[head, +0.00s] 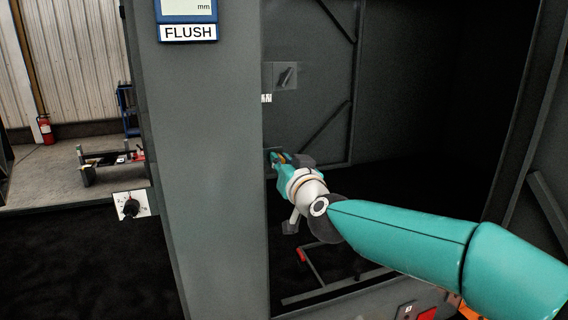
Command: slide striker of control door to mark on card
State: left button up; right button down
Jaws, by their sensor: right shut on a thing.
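My right arm comes in from the lower right, and its teal gripper (276,158) is at the inner edge of the grey post. It is shut on a small dark part at that edge, which looks like the striker; the gripper hides most of it. A small white card with dark marks (266,98) sits on the post's edge, above the gripper. A grey plate with a dark slanted piece (285,76) is above and right of the card. My left gripper is not in view.
The wide grey post (205,190) stands left of the gripper, with a FLUSH label (188,32) under a display (187,8). A dial on a white plate (131,205) is at its left. A dark open enclosure lies behind my arm, with a red-ended frame (318,262) low inside.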

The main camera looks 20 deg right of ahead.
jog(key=shift+d, duration=0.5)
jog(key=c, duration=1.1)
grip_release()
jog(key=shift+a, duration=0.1)
jog(key=shift+c, duration=0.2)
jog(key=s, duration=1.2)
jog(key=shift+d+f, duration=0.1)
jog(key=shift+d, duration=0.1)
